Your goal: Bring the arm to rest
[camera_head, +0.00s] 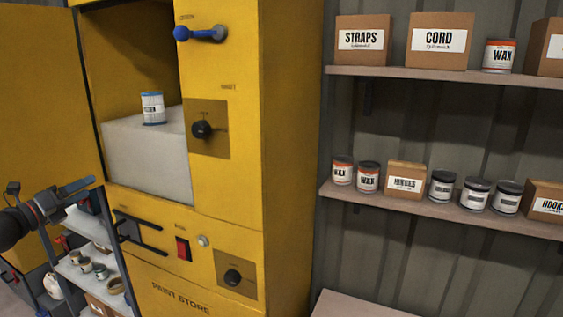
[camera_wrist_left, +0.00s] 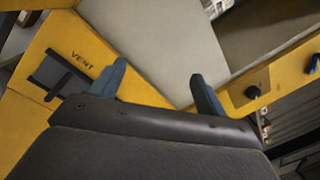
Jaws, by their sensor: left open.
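My left gripper (camera_head: 78,190) is at the left of the head view, in front of the yellow paint store cabinet (camera_head: 290,150). Its blue fingers are apart with nothing between them. In the left wrist view the two fingers (camera_wrist_left: 158,88) also stand apart, with the cabinet's yellow front and pale inner block beyond them. A can with a blue rim and white label (camera_head: 153,108) stands upright on the pale block (camera_head: 150,155) inside the open cabinet, away from the gripper. My right gripper does not show.
The yellow door (camera_head: 45,90) stands open at the left. The cabinet front has a blue handle (camera_head: 205,34), black knobs (camera_head: 201,129), a red switch (camera_head: 183,249) and a vent slider (camera_wrist_left: 62,78). Wall shelves (camera_head: 440,205) at right hold boxes and cans. A low shelf (camera_head: 75,268) with cans is below the gripper.

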